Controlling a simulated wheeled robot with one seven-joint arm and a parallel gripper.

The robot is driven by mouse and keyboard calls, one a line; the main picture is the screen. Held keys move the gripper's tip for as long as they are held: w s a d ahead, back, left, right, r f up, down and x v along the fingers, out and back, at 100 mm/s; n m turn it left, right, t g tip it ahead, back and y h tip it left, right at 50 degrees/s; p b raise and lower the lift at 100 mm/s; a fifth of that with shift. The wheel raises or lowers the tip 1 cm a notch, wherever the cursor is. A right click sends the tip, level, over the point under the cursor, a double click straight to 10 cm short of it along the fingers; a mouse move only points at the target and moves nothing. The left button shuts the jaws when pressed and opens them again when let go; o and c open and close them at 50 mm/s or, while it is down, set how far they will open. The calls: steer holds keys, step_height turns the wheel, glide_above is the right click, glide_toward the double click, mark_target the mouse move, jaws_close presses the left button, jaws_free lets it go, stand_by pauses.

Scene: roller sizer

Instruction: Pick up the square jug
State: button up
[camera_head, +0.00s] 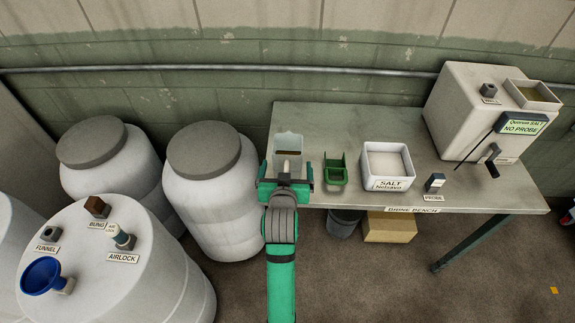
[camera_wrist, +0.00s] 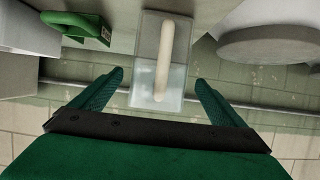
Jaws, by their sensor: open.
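The square jug (camera_head: 288,143) is a clear, pale, square-sided container at the left end of the bench, with something brownish inside. Its long cream handle (camera_wrist: 165,60) faces my gripper. My gripper (camera_head: 287,170) is at the bench's front edge, just in front of the jug. In the wrist view my gripper (camera_wrist: 159,78) has its two green fingers spread wide, one on each side of the jug (camera_wrist: 148,88) and its handle. Gaps show between the fingers and the jug, so I see no contact. My gripper hides the jug's lower front in the head view.
The brine bench (camera_head: 330,120) also holds a green scoop-like holder (camera_head: 336,171), a white salt box (camera_head: 388,164), a small probe block (camera_head: 435,182) and a large white machine (camera_head: 480,110). Grey-lidded barrels (camera_head: 215,190) stand left. A cardboard box (camera_head: 390,228) sits below.

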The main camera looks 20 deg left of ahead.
mark_target(288, 152)
steer(key=shift+x, duration=2.8)
steer(key=c, duration=1.7)
